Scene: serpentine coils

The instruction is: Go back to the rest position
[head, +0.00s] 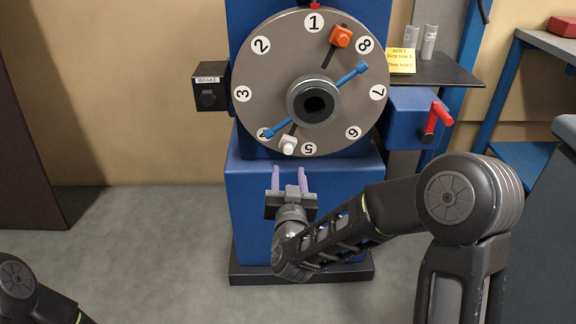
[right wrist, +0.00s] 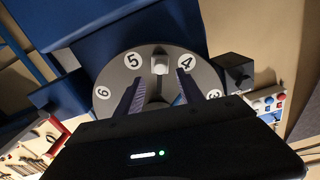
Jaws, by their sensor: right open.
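My right gripper (head: 289,178) is open and empty in the head view, with its purple fingers pointing up just below the numbered disc. The grey disc (head: 270,60) carries numbers 1 to 8 around its rim and stands upright on a blue machine. A white knob (head: 288,145) sits near number 5, just above the fingertips. In the right wrist view the white knob (right wrist: 159,65) shows between the two fingers (right wrist: 160,85), beyond their tips. I cannot tell whether the fingers touch anything. My left gripper is not in view; only part of my left arm shows at the lower left.
An orange knob (head: 341,36) and a blue double-ended bar (head: 345,77) are on the disc. A black brake box (head: 210,87) is at its left, a red handle (head: 437,120) at its right. A shelf (head: 445,72) holds two grey cylinders and a yellow note (head: 401,61). The floor at left is clear.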

